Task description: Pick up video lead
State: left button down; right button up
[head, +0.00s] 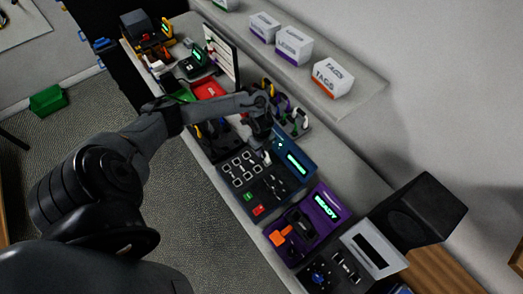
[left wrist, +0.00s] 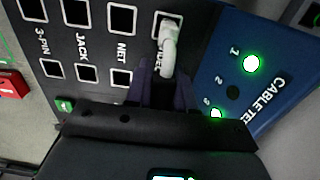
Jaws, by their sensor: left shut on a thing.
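The video lead (left wrist: 169,48) shows in the left wrist view as a pale grey plug and cable curving down from a socket on the cable tester. The socket's label is partly covered and reads roughly "VIDEO". My left gripper (left wrist: 163,95) is shut on the lead just below the socket, and the held part is mostly hidden between the fingers. The plug end still overlaps the socket; how deep it sits I cannot tell. In the head view my left gripper (head: 262,133) is over the back edge of the tester, and the lead cannot be made out there.
The cable tester (head: 249,181) has a dark socket panel and blue display side. A purple READY unit (head: 324,205) is nearer. Several coloured leads (head: 290,113) stand behind the gripper. Tag boxes (head: 332,77) sit on the shelf. A black speaker-like box (head: 420,208) stands at right.

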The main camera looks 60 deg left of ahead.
pick_arm(q)
jog(key=shift+r, duration=0.15)
notch_tip(320, 180, up, 4)
jog(key=shift+w+f, duration=0.1)
jog(key=shift+f, duration=0.05)
jog(key=w+d+r+p, duration=0.6)
jog(key=d+r+p, duration=0.1)
jog(key=d+r, duration=0.3)
dwell(0.4)
dwell(0.3)
